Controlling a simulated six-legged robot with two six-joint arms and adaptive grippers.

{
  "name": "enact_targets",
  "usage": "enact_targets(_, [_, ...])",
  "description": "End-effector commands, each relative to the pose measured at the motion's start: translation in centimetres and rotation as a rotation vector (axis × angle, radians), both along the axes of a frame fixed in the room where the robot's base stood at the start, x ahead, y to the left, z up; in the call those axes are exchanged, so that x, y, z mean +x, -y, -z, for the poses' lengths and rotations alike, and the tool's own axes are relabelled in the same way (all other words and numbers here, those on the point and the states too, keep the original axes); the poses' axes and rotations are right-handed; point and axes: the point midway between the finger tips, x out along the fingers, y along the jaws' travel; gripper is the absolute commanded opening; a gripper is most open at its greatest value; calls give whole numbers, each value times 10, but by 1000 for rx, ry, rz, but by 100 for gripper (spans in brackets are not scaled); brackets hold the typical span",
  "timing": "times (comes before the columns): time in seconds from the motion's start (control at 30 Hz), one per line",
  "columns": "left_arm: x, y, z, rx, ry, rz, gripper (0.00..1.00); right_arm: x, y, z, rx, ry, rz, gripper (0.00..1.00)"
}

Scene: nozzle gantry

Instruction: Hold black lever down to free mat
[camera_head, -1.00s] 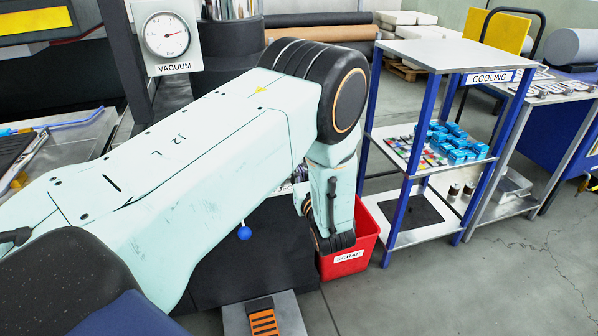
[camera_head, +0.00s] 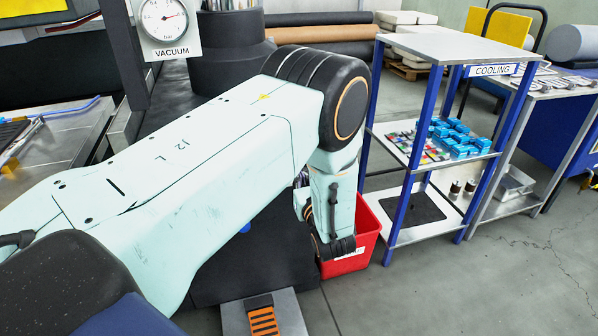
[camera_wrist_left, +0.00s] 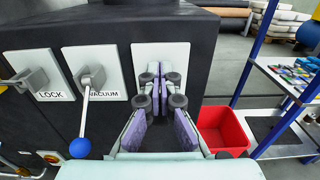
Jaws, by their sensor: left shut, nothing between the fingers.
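In the left wrist view my left gripper (camera_wrist_left: 163,78) is shut and empty, with its purple-padded fingers in front of a white plate (camera_wrist_left: 150,52) on a dark cabinet. Any lever on that plate is hidden behind the fingers. To its left, a grey lever with a blue ball (camera_wrist_left: 80,148) hangs down from a plate marked VACUUM. Farther left is a dark grey handle (camera_wrist_left: 30,79) on a plate marked LOCK. I cannot make out a black lever or which thing is the mat. In the head view my arm hides the fingertips. The right gripper is not in view.
A red bin (camera_head: 368,222) stands right of the cabinet. A blue-framed COOLING rack (camera_head: 408,185) stands beside it. An orange-striped pedal (camera_head: 263,318) lies at the cabinet's foot. A vacuum gauge (camera_head: 165,20) is at upper left.

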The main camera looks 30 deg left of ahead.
Motion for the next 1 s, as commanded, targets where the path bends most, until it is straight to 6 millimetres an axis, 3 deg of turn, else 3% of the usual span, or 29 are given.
enact_targets(1.0, [-2,2,45,-1,-1,0,0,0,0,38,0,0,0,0])
